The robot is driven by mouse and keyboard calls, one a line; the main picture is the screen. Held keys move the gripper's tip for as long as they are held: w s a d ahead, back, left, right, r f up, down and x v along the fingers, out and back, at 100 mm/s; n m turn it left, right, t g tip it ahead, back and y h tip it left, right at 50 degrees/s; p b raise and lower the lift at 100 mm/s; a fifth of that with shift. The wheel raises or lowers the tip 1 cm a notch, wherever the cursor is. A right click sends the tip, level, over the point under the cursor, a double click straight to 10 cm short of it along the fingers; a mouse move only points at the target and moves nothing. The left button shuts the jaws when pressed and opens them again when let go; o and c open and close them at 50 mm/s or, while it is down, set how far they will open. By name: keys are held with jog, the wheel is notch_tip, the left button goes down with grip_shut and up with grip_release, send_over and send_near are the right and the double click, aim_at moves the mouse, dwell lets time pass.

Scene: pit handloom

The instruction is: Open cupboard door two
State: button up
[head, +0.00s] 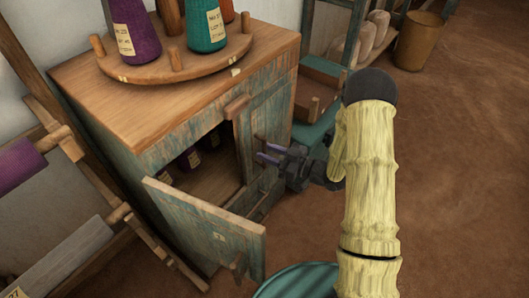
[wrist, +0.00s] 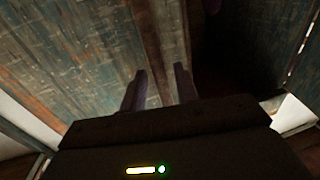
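The weathered teal cupboard (head: 165,105) has a wooden top. Its left door (head: 210,228) stands swung out, showing a dark inside with several labelled cones. Its right door (head: 270,115) looks closed, with a wooden handle block (head: 237,106) at its upper left. I see no number on either door. My gripper (head: 268,153) is in front of the right door, below the handle block, its fingers pointing left. In the wrist view my gripper (wrist: 160,82) has its fingers apart with nothing between them. Beyond are teal boards, a wooden strip and a dark gap; contact cannot be told.
A round wooden stand (head: 165,65) with purple and teal cones sits on the cupboard top. A wooden frame with a purple roll (head: 18,165) is at left. A wooden tray (head: 318,85) is behind my gripper. A bucket (head: 419,40) stands farther back. The brown floor at right is clear.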

jog(key=shift+x, duration=0.85)
grip_shut()
jog(key=shift+d+g, duration=0.1)
jog(key=shift+g, duration=0.2)
